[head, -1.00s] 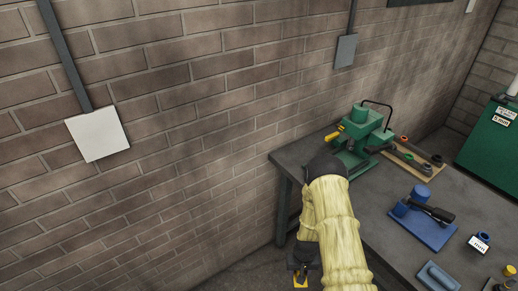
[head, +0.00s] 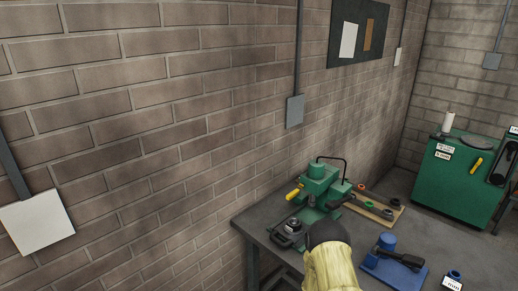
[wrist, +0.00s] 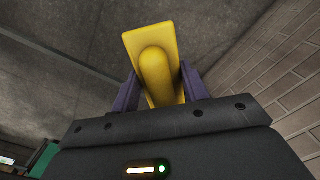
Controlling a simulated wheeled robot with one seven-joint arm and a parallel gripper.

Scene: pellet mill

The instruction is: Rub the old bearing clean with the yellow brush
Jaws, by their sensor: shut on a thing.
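The yellow brush (wrist: 148,45) shows in the wrist view as a yellow plate with a rounded grip. My gripper (wrist: 160,88) is shut on it, one dark finger on each side. The bristles are hidden. In the head view my gripper and the brush are not clearly visible; my cream-sleeved arm fills the bottom middle. A dark round part on a block (head: 291,229) sits on the bench, left of the green machine. It may be the old bearing, but it is too small to be sure. The gripper is apart from it.
The grey bench (head: 262,215) stands along the brick wall. On it are a green machine (head: 318,186), a wooden board with rings (head: 378,209) and a blue plate with a black-handled tool (head: 393,268). A green cabinet (head: 455,180) stands at the far right.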

